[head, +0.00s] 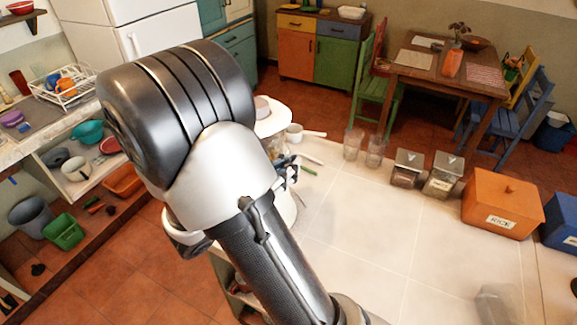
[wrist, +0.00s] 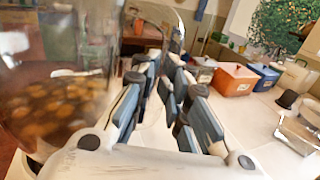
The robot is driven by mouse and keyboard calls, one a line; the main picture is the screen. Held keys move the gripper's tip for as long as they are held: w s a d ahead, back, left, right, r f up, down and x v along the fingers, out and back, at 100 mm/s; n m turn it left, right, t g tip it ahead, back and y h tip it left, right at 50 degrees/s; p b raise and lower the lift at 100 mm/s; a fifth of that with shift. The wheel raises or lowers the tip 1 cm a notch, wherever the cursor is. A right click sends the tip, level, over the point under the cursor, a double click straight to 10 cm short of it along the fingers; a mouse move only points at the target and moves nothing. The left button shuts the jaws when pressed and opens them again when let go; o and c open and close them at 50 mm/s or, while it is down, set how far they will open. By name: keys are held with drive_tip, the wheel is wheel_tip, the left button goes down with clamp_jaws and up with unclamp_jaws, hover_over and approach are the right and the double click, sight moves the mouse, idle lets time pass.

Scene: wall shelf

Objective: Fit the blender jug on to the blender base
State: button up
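The clear blender jug (wrist: 60,90) fills the left of the wrist view, close to the camera. Brown and orange pieces show inside it. Its clear handle arches toward the fingers. My gripper (wrist: 163,80) has its two blue-grey fingers apart, with a gap between them. The handle's clear edge shows in or behind this gap; I cannot tell whether the fingers touch it. In the head view my gripper (head: 287,170) is mostly hidden behind my arm. I cannot clearly make out the blender base in either view.
A white counter holds two clear glasses (head: 363,145), two lidded jars (head: 423,172), an orange rice box (head: 502,203) and a blue box (head: 562,222). A faint clear object (head: 500,300) stands at the lower right. The counter's middle is clear.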

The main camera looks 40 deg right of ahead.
drive_tip(key=o, duration=0.4)
drive_tip(key=shift+o, duration=0.2)
drive_tip(key=shift+r, duration=0.15)
drive_tip(key=a+p, duration=0.2)
drive_tip(key=a, duration=1)
drive_tip(key=s+r+m+g+y, duration=0.1)
drive_tip(key=s+m+g+y, duration=0.2)
drive_tip(key=s+m+y, duration=0.8)
drive_tip(key=a+r+m+t+y, duration=0.5)
drive_tip(key=a+m+t+y, duration=0.1)
drive_tip(key=a, duration=0.4)
drive_tip(key=shift+s+t+y, duration=0.45)
drive_tip(key=shift+t+y, duration=0.05)
drive_tip(key=shift+t, duration=0.4)
drive_tip(key=shift+a, duration=0.1)
